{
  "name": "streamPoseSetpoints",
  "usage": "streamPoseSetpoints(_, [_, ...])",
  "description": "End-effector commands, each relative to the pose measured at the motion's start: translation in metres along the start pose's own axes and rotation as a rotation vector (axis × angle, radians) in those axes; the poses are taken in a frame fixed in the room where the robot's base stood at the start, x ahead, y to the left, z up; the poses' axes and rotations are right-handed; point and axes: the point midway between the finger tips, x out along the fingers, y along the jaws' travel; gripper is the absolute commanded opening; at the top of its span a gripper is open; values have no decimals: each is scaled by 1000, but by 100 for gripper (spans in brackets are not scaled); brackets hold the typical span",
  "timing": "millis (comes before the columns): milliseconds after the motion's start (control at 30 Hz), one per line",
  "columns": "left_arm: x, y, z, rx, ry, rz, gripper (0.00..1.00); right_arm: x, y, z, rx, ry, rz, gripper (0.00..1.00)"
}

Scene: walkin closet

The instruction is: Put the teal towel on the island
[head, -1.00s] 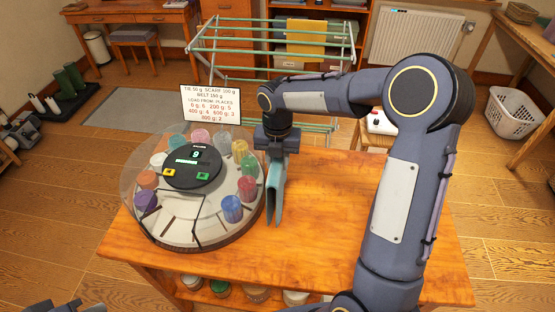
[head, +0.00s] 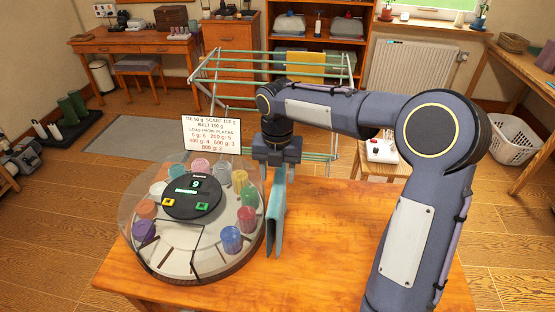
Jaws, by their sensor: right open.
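The teal towel (head: 275,222) is a narrow folded piece standing upright on the wooden island (head: 325,255), just right of the round carousel. Its lower end appears to rest on the island top. My right gripper (head: 278,170) is open, pointing down at the upper end of the towel; the exact gap between fingers and towel is hard to tell. My left gripper is not in view.
The round carousel (head: 180,262) with several coloured cups, a display and a sign (head: 212,133) covers the left of the island. Bare wood lies right of the towel. A drying rack (head: 230,62) with a yellow cloth (head: 306,66) stands behind.

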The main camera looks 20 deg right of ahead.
Motion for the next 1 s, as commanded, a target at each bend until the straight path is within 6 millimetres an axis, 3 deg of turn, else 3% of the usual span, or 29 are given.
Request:
streamPoseSetpoints(200, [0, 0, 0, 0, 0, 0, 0, -39, 1, 0, 0, -1, 2, 51])
streamPoseSetpoints(367, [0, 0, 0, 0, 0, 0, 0, -52, -1, -1, 14, -3, 3, 51])
streamPoseSetpoints(467, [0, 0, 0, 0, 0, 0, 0, -60, -10, -10, 116, -11, 20, 51])
streamPoseSetpoints(567, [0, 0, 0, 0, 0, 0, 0, -68, -27, -30, 347, -23, 64, 51])
streamPoseSetpoints(733, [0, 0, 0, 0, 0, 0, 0, -74, -65, -82, 937, 3, 192, 51])
streamPoseSetpoints(1000, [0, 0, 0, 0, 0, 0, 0, -51, -106, -168, 1919, 252, 411, 51])
